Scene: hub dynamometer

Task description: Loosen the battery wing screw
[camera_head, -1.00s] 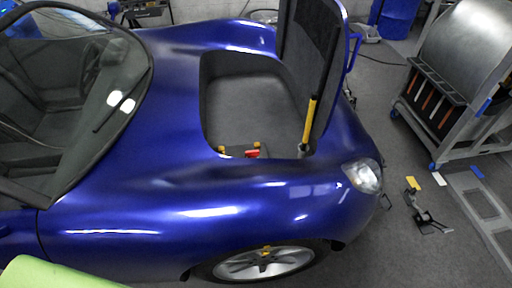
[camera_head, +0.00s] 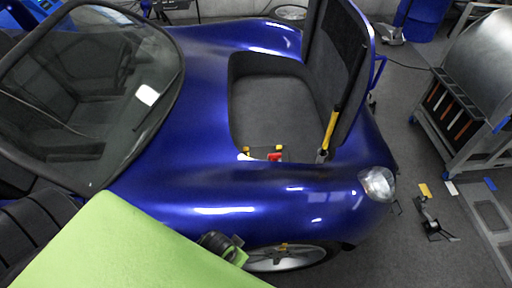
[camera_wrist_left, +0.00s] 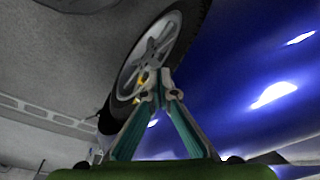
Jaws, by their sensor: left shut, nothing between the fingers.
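The blue car's open front compartment (camera_head: 275,103) shows in the head view. At its near edge sit small yellow pieces (camera_head: 279,148) and a red piece (camera_head: 274,157). They are too small for me to tell which is the battery wing screw. My left gripper (camera_wrist_left: 158,86) shows in the left wrist view, shut and empty, with its fingertips together in front of the car's wheel (camera_wrist_left: 150,55). In the head view my green arm covers the lower left, outside the compartment and beside the car's flank. My right gripper is not in view.
The raised lid (camera_head: 335,75) stands at the compartment's right side, with a yellow prop (camera_head: 329,130) beside it. A grey metal rack (camera_head: 450,115) stands on the right. A small black and yellow tool (camera_head: 432,215) lies on the floor. The space above the compartment is clear.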

